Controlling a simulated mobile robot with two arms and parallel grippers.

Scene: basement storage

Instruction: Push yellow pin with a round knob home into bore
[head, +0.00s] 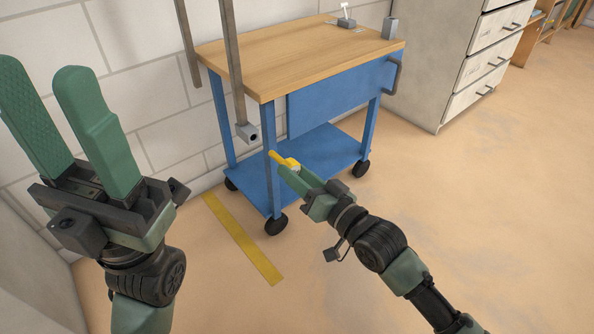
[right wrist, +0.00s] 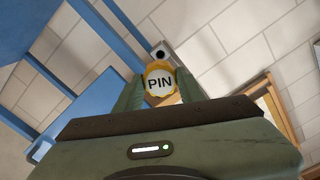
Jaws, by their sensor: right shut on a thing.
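The yellow pin (head: 274,155) is held in my right gripper (head: 285,168), which is shut on it. The bore is a dark hole in a grey block (head: 243,131) at the lower end of a hanging post. The block (right wrist: 162,48) also shows just beyond the knob in the right wrist view. In the head view the pin points up-left towards the block, with a gap between them. My left gripper (head: 42,78) is open and empty, fingers up.
A blue cart with a wooden top (head: 300,52) stands behind the block and pin. A second grey post (head: 187,40) hangs to the left. A yellow strip (head: 242,240) lies on the floor. A drawer cabinet (head: 460,60) stands at the right; the floor at right is clear.

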